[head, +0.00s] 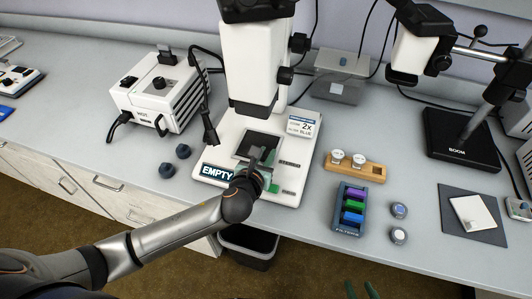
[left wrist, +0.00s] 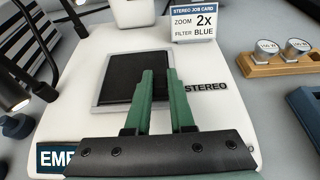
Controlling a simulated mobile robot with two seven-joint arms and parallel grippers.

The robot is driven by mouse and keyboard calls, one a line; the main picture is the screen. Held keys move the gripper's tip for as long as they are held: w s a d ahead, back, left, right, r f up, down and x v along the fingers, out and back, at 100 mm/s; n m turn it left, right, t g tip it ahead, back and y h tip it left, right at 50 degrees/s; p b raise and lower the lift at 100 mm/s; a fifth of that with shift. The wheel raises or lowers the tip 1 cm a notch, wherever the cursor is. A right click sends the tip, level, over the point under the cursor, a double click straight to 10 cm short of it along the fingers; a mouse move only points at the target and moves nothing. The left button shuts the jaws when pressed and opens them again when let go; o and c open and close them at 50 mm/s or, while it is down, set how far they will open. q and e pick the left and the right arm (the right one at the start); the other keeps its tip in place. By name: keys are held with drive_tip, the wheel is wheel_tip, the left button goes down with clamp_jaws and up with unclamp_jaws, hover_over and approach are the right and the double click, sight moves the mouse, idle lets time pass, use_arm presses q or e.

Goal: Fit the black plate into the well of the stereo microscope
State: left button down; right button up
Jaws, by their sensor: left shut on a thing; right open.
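The stereo microscope (head: 250,60) stands on a white base with a square, grey-rimmed well in it. The black plate (head: 256,140) shows as a dark square within the well's outline, and also in the left wrist view (left wrist: 117,80). I cannot tell whether it lies flush or slightly above. My left gripper (head: 264,157) reaches over the base from the front; its green fingers (left wrist: 161,75) are shut on the plate at its right part and hide some of it. My right gripper (head: 361,290) is at the bottom edge, open and empty, only its fingertips showing.
A job card (head: 303,123) reading zoom 2x, filter blue stands on the base's back right. An "EMPTY" label (head: 216,171) is at the front left. A wooden holder (head: 355,168), a filter rack (head: 349,210) and knobs (head: 399,210) lie to the right.

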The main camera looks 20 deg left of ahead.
use_arm(q)
drive_tip(key=shift+f, duration=0.1)
drive_tip(key=c, duration=0.7)
unclamp_jaws()
drive_tip(key=shift+o, duration=0.3)
drive_tip(key=o, duration=0.3)
drive_tip(key=shift+o, duration=0.2)
wheel_tip(320, 180, up, 6)
drive_tip(key=p, duration=0.8)
